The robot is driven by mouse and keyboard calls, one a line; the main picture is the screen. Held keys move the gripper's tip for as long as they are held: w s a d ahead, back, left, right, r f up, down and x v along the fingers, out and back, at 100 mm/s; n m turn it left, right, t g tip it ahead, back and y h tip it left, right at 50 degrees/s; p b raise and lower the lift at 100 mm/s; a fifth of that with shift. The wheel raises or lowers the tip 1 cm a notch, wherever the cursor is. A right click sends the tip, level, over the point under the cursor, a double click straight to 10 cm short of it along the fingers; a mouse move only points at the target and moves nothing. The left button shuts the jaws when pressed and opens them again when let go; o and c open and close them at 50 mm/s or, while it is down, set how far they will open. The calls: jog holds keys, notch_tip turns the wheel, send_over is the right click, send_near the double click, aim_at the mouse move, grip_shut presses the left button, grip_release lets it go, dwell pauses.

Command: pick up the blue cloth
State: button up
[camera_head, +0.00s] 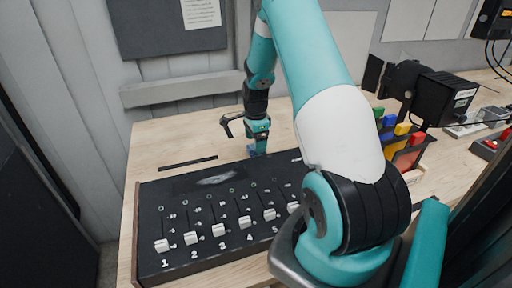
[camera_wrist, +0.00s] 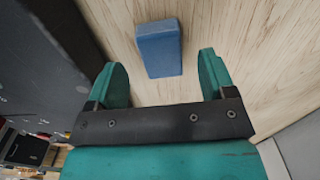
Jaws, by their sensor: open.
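The blue cloth (camera_wrist: 160,46) shows in the wrist view as a small, flat-faced blue block shape on the light wood table. It lies just beyond the gap between my fingertips, roughly centred. In the head view a bit of blue (camera_head: 251,149) shows at the foot of my gripper (camera_head: 257,145), behind the slider panel. I cannot tell how high the fingertips are above the table.
A black slider panel (camera_head: 165,215) with several white sliders stands in front of the cloth; its dark side fills the wrist view's left. A rack with coloured pieces (camera_head: 408,158) stands to the right, near a black lamp-like device (camera_head: 443,97). Bare table (camera_head: 158,140) lies left of my gripper.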

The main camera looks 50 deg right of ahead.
jog(key=shift+d+f+p, duration=0.15)
jog(key=shift+f+p, duration=0.15)
jog(key=shift+f, duration=1.25)
jog(key=shift+c, duration=0.4)
jog(key=c, duration=0.9)
notch_tip(320, 180, up, 20)
jog(key=b, duration=0.3)
